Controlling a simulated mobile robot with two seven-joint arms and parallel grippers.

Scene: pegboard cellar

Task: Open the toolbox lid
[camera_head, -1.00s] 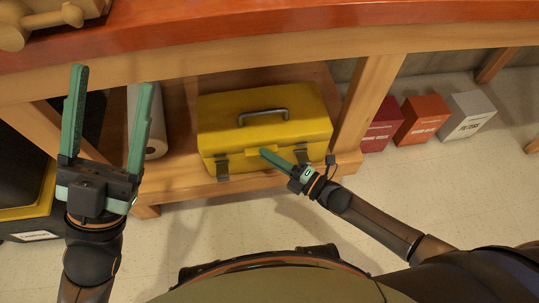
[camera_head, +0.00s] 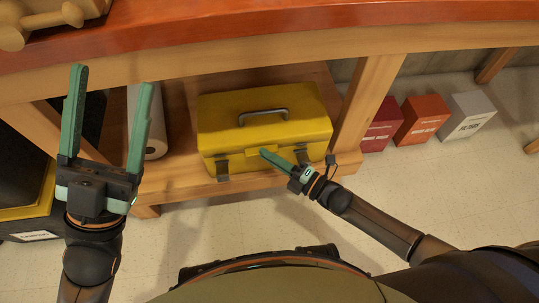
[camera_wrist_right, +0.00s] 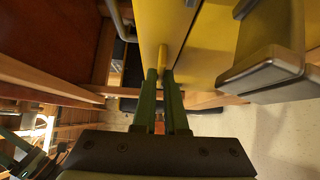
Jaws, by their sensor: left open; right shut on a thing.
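The yellow toolbox (camera_head: 285,135) sits on the low shelf under the workbench, its lid down. A grey handle (camera_head: 263,117) is on top of the lid and two dark latches hang on its front. My right gripper (camera_head: 265,152) reaches the middle of the lid's front edge. In the right wrist view, the right gripper (camera_wrist_right: 166,75) is shut on the yellow lid tab (camera_wrist_right: 161,58), with the yellow toolbox (camera_wrist_right: 210,45) around it and a latch (camera_wrist_right: 275,65) at the right. My left gripper (camera_head: 112,112) is open and empty, left of the toolbox.
The red-topped workbench (camera_head: 300,30) overhangs the shelf, with a wooden post (camera_head: 368,100) right of the toolbox. A paper roll (camera_head: 155,130) stands at its left. Red, orange (camera_head: 421,120) and grey boxes stand on the floor at right. The floor in front is clear.

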